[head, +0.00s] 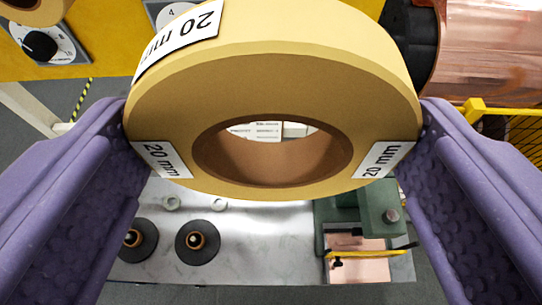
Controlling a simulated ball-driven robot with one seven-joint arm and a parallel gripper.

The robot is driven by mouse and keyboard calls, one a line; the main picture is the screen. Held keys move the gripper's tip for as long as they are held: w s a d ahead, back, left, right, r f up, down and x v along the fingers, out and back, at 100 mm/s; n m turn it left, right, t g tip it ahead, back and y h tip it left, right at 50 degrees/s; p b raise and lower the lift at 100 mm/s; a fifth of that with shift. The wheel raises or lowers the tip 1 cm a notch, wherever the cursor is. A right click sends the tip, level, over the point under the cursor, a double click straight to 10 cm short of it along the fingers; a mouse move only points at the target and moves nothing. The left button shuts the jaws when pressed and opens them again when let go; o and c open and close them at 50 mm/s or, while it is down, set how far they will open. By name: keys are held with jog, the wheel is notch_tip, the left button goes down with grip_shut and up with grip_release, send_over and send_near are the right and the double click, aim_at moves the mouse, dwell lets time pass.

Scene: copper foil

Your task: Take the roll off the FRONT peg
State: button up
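A thick tan roll (275,55) with a brown core and white "20 mm" labels fills the upper middle of the head view. My gripper (272,118) has its two purple fingers on the left and right sides of this roll, and both tips appear to press on its rim. The roll is tilted, and I see through its open hole to the table and some white labels behind. No peg shows inside the hole. I cannot identify the front peg. Part of another tan roll (38,10) shows at the top left corner.
A yellow panel (110,45) with dials is behind. A large copper foil roll (490,50) is at upper right. On the grey table (260,260) are two black discs (190,255) with tan centres, small rings and a green device (350,218). A yellow fence (520,125) stands right.

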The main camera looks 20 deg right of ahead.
jog(key=shift+r, duration=0.3)
jog(key=s+a+b, duration=0.4)
jog(key=s+b, duration=0.5)
jog(key=s, duration=0.5)
jog(key=shift+s, duration=0.2)
jog(key=shift+w+f, duration=0.1)
